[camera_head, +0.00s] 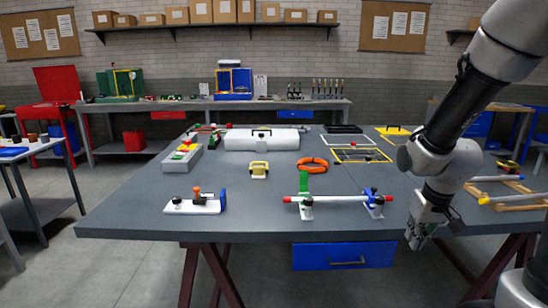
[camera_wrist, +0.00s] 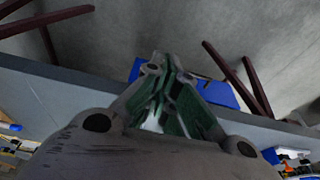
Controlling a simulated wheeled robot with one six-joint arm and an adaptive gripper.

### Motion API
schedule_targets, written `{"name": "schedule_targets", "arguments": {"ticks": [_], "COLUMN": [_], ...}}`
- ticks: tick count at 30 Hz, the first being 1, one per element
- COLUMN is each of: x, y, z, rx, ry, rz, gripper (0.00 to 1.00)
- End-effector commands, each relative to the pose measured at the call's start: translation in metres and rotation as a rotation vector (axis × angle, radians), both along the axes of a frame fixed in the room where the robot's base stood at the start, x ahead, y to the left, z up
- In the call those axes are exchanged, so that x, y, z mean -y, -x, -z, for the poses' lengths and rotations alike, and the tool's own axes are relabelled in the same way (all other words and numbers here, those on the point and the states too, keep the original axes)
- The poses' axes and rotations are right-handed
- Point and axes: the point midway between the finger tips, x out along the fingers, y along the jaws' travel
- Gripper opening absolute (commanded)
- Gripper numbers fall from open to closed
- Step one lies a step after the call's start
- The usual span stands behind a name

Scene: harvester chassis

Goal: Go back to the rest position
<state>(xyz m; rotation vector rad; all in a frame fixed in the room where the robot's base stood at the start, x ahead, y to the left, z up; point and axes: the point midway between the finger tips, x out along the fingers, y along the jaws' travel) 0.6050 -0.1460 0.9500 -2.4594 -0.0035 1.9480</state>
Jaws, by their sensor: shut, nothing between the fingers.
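My gripper (camera_head: 416,240) hangs at the front right edge of the grey table (camera_head: 255,222), pointing down, with its tips at about the height of the table's front edge. In the wrist view my gripper (camera_wrist: 168,62) shows its two green-padded fingers together, with nothing between them. Beyond the fingertips the wrist view shows the blue drawer (camera_wrist: 222,95) under the table, dark red table legs and the grey floor. My arm comes down from the upper right in the head view.
A wooden frame (camera_head: 510,195) lies to the right. Floor in front is clear.

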Motion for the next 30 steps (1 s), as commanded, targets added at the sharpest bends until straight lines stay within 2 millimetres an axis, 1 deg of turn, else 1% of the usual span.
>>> {"name": "schedule_targets", "arguments": {"ticks": [1,2,3,5,6,9,11,12,15,18,21,30], "x": [0.000,0.000,0.001,0.001,0.001,0.002,0.002,0.002,0.002,0.002,0.002,0.002], "y": [0.019,0.031,0.048,0.072,0.087,0.119,0.132,0.136,0.140,0.144,0.145,0.145], "z": [-0.020,-0.030,-0.044,-0.066,-0.080,-0.111,-0.127,-0.136,-0.155,-0.166,-0.170,-0.171], "rx": [-0.032,-0.056,-0.082,-0.108,-0.118,-0.101,-0.067,-0.031,0.062,0.118,0.141,0.144], "ry": [0.000,0.000,0.000,0.001,0.001,0.002,0.002,0.003,0.003,0.003,0.003,0.003], "rz": [0.000,0.000,0.000,0.000,0.000,0.000,0.000,0.001,0.002,0.002,0.002,0.002], "gripper": [0.00,0.00,0.00,0.00,0.00,0.00,0.00,0.00,0.00,0.00,0.00,0.00]}}
